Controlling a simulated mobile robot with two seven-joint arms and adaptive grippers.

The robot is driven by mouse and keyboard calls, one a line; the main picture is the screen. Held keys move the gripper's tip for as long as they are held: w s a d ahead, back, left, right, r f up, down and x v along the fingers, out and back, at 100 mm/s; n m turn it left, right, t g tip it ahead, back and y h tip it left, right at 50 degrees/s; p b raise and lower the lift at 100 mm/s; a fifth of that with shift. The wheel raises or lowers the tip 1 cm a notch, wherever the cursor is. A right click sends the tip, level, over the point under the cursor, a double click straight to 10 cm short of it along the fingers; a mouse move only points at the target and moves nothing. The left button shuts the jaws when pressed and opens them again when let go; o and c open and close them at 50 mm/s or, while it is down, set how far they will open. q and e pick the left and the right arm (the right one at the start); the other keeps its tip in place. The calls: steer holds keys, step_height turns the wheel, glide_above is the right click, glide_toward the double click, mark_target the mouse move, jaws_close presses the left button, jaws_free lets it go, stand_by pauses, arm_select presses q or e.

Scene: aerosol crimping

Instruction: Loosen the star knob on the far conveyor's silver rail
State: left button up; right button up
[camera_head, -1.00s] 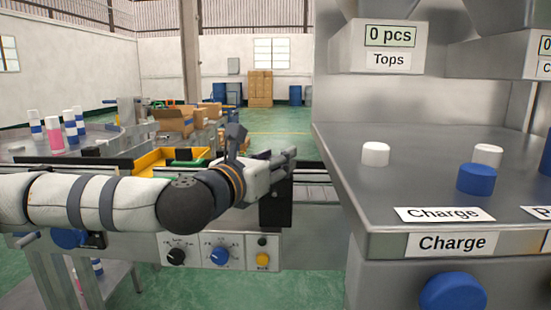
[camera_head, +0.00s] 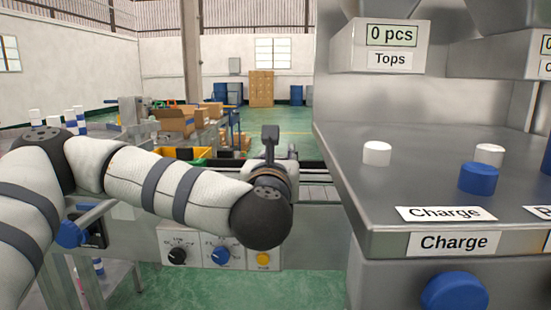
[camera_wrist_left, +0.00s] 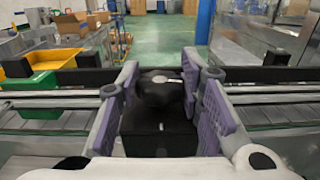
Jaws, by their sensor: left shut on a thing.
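A black knob (camera_wrist_left: 158,90) with a pale mark, which I take to be the star knob, sits on a black block (camera_wrist_left: 160,138) in the left wrist view. My left gripper (camera_wrist_left: 160,78) has its purple-grey finger pads on both sides of the knob and is shut on it. The conveyor's silver rail (camera_wrist_left: 60,100) runs across behind the block. In the head view my left arm reaches across the near conveyor and its wrist hides the knob and the fingertips. My right gripper is not in view.
A yellow bin (camera_wrist_left: 45,60) and a green bin (camera_wrist_left: 40,82) stand left of the fingers. Below the conveyor is a control panel (camera_head: 205,252) with dials. A steel bench (camera_head: 350,170) marked Charge stands close on the right.

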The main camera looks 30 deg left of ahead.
arm_select(q)
steer(key=shift+w+n+g+y, duration=0.1)
steer(key=shift+n+g+y, duration=0.95)
steer(key=shift+y, duration=0.35)
steer(key=shift+n, duration=0.25)
steer(key=o, duration=1.2)
steer(key=v, duration=0.7)
steer(key=shift+d, duration=0.25)
